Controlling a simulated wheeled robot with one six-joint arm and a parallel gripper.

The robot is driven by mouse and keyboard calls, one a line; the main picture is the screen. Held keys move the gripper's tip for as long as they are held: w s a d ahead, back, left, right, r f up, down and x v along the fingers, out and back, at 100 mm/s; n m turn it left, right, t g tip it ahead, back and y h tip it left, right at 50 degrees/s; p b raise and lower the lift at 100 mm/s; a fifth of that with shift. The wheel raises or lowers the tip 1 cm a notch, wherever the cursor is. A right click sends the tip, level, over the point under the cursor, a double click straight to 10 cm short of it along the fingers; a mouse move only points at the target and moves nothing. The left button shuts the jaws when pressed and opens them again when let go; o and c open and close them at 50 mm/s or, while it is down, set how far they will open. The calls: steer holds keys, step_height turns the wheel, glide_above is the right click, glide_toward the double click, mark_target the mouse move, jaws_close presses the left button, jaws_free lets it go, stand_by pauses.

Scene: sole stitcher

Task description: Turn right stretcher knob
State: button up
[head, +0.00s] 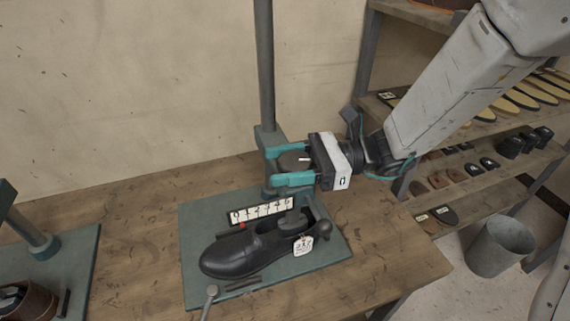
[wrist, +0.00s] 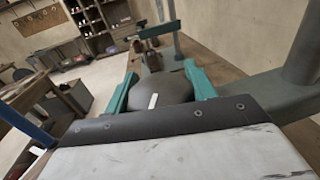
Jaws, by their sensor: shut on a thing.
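The right stretcher stands on a green base plate (head: 190,225), with a grey upright post (head: 265,70) behind. Its round dark knob (head: 291,160) is between my gripper's teal fingers. My gripper (head: 275,166) comes from the right and is shut on the knob. In the wrist view the knob (wrist: 172,88) has a white mark on its top, pointing nearly along the gripper's direction. A black shoe (head: 240,252) sits below on the plate, with a white tag (head: 303,245) at its heel. A numbered strip (head: 262,213) stands behind the shoe.
A second stretcher (head: 45,245) with a brown shoe (head: 25,300) is at the left edge. A small lever with a round end (head: 212,291) is at the plate's front. Shelves (head: 500,170) with soles and a grey bin (head: 500,245) stand at right.

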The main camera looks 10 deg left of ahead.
steer(key=shift+w+m+t+y, duration=0.15)
steer(key=shift+m+t, duration=0.35)
steer(key=shift+t, duration=0.3)
steer(key=shift+w+m+t+y, duration=0.15)
steer(key=shift+m+t, duration=0.35)
steer(key=shift+t, duration=0.3)
steer(key=shift+s, duration=0.1)
steer(key=o, duration=1)
steer(key=shift+w+d, duration=0.2)
steer(key=shift+d, duration=1.75)
steer(key=shift+w+d, duration=0.15)
steer(key=shift+d, duration=1.8)
